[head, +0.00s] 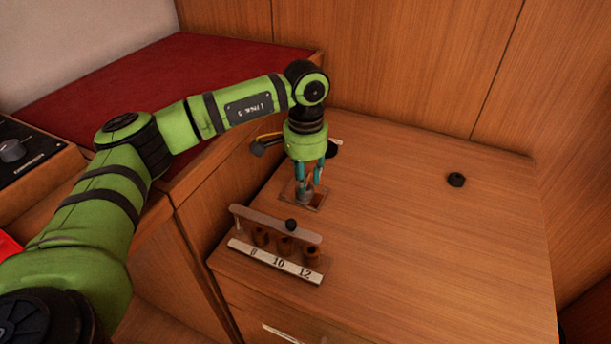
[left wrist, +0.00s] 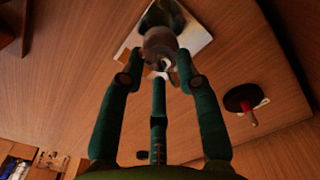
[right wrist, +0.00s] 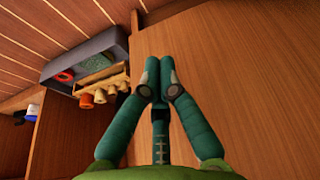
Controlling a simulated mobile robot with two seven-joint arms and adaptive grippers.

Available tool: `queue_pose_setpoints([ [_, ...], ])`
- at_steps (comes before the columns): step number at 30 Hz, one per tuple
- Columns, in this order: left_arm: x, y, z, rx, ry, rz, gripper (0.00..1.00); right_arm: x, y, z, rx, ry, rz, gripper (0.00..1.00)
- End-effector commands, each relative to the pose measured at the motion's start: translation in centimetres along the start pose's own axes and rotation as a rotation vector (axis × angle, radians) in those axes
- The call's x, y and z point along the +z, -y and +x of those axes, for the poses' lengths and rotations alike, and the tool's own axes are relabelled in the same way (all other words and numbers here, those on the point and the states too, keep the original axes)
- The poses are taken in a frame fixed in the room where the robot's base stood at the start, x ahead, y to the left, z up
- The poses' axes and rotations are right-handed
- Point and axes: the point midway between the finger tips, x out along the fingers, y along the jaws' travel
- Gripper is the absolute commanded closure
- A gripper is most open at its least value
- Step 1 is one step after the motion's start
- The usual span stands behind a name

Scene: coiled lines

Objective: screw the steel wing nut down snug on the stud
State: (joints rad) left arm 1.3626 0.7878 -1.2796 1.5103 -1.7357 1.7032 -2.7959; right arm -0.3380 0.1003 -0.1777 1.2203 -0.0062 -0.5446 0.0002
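The small mounting plate (head: 318,204) lies on the wooden top under my left gripper (head: 309,187). It shows as a pale square in the left wrist view (left wrist: 200,32). A grey steel round piece, which I take for the wing nut (left wrist: 160,42), sits over the plate between the fingertips of my left gripper (left wrist: 160,68). The fingertips close in around its sides and appear to touch it. The stud and thread are hidden, so I cannot tell how low the nut sits. My right gripper (right wrist: 159,85) is shut and empty above bare wood, outside the head view.
A rack (head: 242,217) with sockets marked 8, 10 and 12 stands just in front of the plate. A black disc with a red handle (left wrist: 240,97) lies nearby. A grey bin (right wrist: 95,50) shows at right wrist.

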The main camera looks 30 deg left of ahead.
Motion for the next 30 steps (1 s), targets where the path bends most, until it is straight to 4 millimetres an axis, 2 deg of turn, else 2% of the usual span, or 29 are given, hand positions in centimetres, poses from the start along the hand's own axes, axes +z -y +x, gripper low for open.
queue_pose_setpoints([
  [6, 0.2, 0.3, 0.1, -0.004, 0.007, -0.007, 0.63, 0.0, 0.0, 0.0, 0.0, 0.0, 0.0, 1.0],
  [7, 0.2, 0.3, 0.1, -0.004, 0.007, -0.008, 0.6, 0.0, 0.0, 0.0, 0.0, 0.0, 0.0, 1.0],
  [9, 0.2, 0.3, 0.1, -0.004, 0.007, -0.008, 0.37, 0.0, 0.0, 0.0, 0.0, -0.001, 0.0, 1.0],
  [20, 0.1, 0.1, -0.1, -0.002, 0.003, -0.007, 0.37, 0.0, 0.0, -0.1, 0.0, 0.0, 0.001, 1.0],
  [30, 0.0, 0.1, -3.7, -0.001, 0.001, -0.007, 0.37, -0.9, -0.1, -2.6, 0.0, 0.0, 0.0, 1.0],
])
